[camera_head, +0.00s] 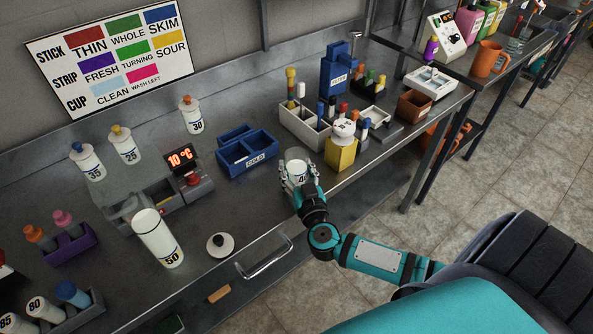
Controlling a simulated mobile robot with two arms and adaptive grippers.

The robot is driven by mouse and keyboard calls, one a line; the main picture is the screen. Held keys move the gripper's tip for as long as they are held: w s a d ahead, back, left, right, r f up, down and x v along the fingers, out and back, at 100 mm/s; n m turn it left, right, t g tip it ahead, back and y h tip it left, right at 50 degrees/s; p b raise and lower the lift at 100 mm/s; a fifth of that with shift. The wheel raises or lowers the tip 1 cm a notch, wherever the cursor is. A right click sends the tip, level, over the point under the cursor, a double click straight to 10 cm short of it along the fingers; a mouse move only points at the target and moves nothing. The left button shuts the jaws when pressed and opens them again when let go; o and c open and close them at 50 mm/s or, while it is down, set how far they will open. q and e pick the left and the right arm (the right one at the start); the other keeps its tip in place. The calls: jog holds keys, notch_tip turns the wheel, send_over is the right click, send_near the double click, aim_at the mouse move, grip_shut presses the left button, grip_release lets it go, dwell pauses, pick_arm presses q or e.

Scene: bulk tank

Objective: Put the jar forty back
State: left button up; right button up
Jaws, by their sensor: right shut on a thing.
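The jar forty (297,167) is a white, pale-topped jar with "40" on its front, near the front edge of the steel bench. My right gripper (299,187) is shut on it from the front, and its fingers and wrist hide the lower part of the jar. I cannot tell whether its base touches the bench. Jars 35 (88,163), 25 (125,146) and 30 (191,117) stand in a loose row towards the wall, with coloured tops. My left gripper is out of view.
A blue COLD box (247,154) is left of the jar; a yellow block (341,153) is close on its right. The tall jar 50 (158,240), a round lid (219,246) and a 10 °C display (182,158) are further left. Bare bench lies between jars 25 and 30.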

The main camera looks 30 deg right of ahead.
dwell(0.3)
jog(key=o, duration=1.4)
jog(key=shift+f, duration=0.1)
jog(key=shift+o, duration=0.2)
jog(key=v, duration=1.2)
